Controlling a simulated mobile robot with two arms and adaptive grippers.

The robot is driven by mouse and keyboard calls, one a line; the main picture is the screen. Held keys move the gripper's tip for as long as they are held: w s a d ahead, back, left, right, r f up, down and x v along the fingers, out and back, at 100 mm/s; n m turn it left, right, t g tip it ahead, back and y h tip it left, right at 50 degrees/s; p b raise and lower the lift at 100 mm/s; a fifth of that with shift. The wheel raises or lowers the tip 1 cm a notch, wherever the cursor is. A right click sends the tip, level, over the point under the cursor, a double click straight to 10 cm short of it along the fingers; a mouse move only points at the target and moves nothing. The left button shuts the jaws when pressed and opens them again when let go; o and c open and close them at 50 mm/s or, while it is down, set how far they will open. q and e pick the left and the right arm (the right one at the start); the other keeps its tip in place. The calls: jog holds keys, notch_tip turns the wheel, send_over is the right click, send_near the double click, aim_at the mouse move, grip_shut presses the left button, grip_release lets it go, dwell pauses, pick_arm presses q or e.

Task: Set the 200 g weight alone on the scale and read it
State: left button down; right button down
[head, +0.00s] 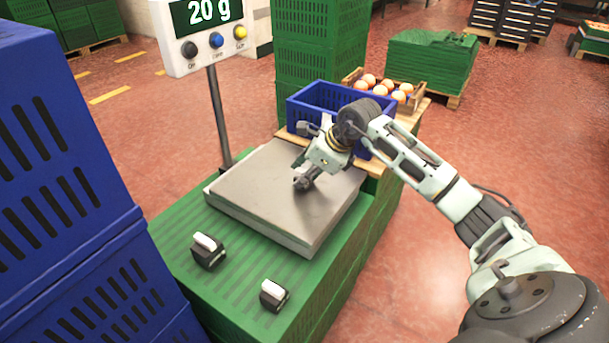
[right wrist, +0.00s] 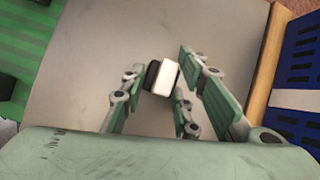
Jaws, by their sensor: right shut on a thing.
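The scale (head: 250,200) has a flat grey plate and stands on green crates. Its display (head: 205,14) reads 20 g. My right gripper (head: 304,180) is low over the right part of the plate. In the right wrist view a small black weight with a white top (right wrist: 165,76) is between the fingertips, and the gripper is shut on it. I cannot tell if the weight touches the plate, and its marking is not legible. Two other black weights with white handles, a rear one (head: 207,251) and a front one (head: 273,295), stand on the green crate top. My left gripper is not in view.
Tall blue crates (head: 60,190) rise close at the left. The display pole (head: 218,120) stands at the plate's back left. The plate's left part is bare.

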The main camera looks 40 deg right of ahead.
jog(key=c, duration=1.4)
grip_release()
jog(key=shift+o, duration=0.2)
jog(key=shift+r, duration=0.1)
jog(key=shift+s+d+r, duration=0.1)
jog(key=shift+s+r, duration=0.05)
jog(key=shift+r, duration=0.2)
jog(key=p+v, duration=0.1)
jog(key=v, duration=1)
jog(key=shift+s, duration=0.2)
dwell(0.5)
